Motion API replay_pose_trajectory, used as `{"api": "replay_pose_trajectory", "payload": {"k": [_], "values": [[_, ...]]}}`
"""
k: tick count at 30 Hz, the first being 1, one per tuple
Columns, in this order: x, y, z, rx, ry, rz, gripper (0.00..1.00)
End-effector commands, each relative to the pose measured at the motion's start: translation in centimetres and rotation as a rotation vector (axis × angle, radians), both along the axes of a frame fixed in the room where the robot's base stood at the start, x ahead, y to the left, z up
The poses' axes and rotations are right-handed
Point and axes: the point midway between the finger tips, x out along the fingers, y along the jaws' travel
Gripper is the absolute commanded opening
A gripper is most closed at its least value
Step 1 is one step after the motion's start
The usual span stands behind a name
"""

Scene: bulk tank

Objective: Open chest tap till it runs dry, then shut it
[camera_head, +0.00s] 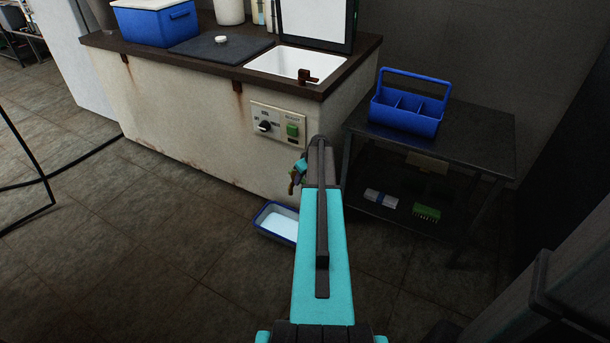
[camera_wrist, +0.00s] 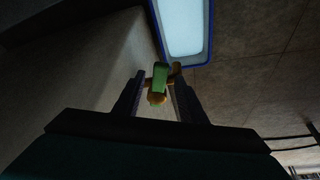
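The chest tap (camera_wrist: 157,98), brass-coloured with a green lever (camera_wrist: 160,76), shows in the wrist view between my fingers. In the head view a small brass part of the tap (camera_head: 291,188) shows low on the front of the pale, rust-streaked chest (camera_head: 200,130); my arm hides the rest. My gripper (camera_wrist: 158,74) is open, with one finger on each side of the tap and slight gaps visible. A blue-rimmed tray (camera_head: 262,229) stands on the floor below, pale inside; it also shows in the wrist view (camera_wrist: 207,40). I cannot make out a stream.
A control panel (camera_head: 279,126) with a black knob and green switch is on the chest front. A dark side table (camera_head: 480,135) with a blue caddy (camera_head: 405,112) stands close right of my arm. A black cable (camera_head: 85,157) crosses the floor at left. Floor at front left is clear.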

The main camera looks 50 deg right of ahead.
Motion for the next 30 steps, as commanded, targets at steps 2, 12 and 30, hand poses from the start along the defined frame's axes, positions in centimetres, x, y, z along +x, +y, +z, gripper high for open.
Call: {"api": "replay_pose_trajectory", "payload": {"k": [2, 12, 30], "values": [[-0.1, 0.0, 0.0, 0.000, 0.001, 0.000, 0.38], [-1.0, 0.4, 2.5, 0.000, 0.001, 0.001, 0.38], [-4.3, 1.2, 11.1, -0.001, -0.001, 0.000, 0.38]]}}
